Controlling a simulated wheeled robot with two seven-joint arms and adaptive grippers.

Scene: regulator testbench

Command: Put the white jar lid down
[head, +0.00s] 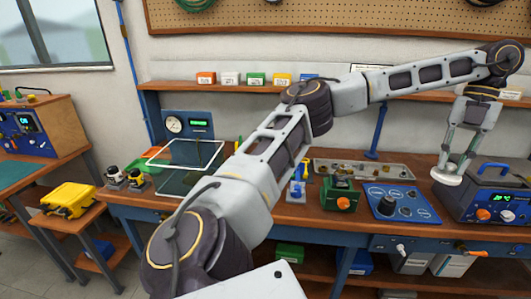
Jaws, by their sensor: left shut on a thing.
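The white jar lid (446,178) is a small pale disc at the right of the head view. My left gripper (450,165) points down and is shut on the lid. The lid appears above the workbench, between a blue panel (402,204) with a dark knob and a blue bench instrument (490,194). I cannot tell how high it is above the bench. My left arm crosses the view from the bottom left to the upper right and hides part of the bench. My right gripper is not in view.
A green box with an orange knob (341,195) stands left of the panel. A metal plate with fittings (362,168) lies behind. A shelf (222,86) with small boxes runs above.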

